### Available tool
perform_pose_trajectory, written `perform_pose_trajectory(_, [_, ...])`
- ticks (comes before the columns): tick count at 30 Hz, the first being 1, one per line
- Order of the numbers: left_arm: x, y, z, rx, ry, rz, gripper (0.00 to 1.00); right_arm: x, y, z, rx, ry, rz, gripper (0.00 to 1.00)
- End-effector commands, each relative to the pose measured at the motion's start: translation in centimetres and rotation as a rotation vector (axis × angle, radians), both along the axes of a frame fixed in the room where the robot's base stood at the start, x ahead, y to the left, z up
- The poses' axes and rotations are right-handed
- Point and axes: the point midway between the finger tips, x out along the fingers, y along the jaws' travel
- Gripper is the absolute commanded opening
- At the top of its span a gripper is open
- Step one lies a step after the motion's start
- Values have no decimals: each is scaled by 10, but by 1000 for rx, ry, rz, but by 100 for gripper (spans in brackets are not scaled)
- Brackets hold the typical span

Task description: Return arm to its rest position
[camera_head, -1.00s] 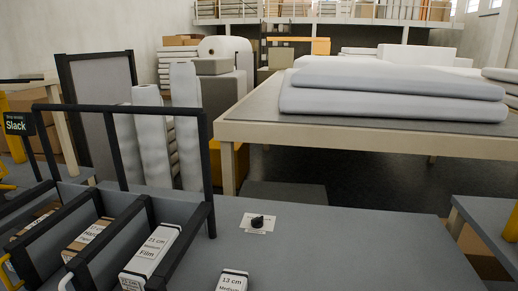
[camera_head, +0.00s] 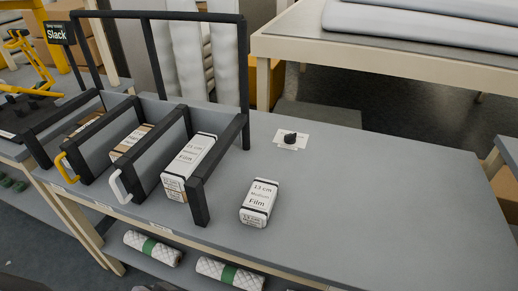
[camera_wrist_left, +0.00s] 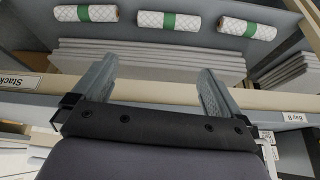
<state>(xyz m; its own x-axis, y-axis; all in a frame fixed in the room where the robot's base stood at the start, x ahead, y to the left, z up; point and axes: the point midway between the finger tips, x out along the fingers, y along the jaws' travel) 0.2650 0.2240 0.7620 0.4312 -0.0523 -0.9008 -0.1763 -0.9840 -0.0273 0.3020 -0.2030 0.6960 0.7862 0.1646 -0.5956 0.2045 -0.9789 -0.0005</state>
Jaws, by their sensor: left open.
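My left gripper (camera_wrist_left: 157,92) shows in the left wrist view with its two grey fingers wide apart and nothing between them. Beyond the fingers are the table's pale front edge and the shelf below it. Neither gripper shows in the head view. A white box marked "13 cm Medium Film" (camera_head: 259,203) stands on the grey table (camera_head: 360,210), apart from the rack. A similar box (camera_head: 190,166) sits in the right bay of the black-framed rack (camera_head: 198,200).
Other boxes (camera_head: 131,143) lie in the bays to the left. A dark knob on a white card (camera_head: 290,138) sits behind the loose box. Wrapped rolls with green bands lie on the lower shelf (camera_head: 152,248); they also show in the wrist view (camera_wrist_left: 168,21). The table's right side is clear.

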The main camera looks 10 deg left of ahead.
Motion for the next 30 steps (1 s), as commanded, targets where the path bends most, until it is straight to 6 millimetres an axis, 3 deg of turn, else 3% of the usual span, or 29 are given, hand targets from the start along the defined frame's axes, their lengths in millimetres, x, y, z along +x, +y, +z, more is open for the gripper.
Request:
perform_pose_trajectory(14, [34, -18, -44, -90, -354, -28, 100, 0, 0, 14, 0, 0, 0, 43])
perform_pose_trajectory(21, [37, -21, -50, -117, -460, -34, 100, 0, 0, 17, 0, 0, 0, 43])
perform_pose_trajectory(30, [37, -22, -50, -120, -471, -35, 100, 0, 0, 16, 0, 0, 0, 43])
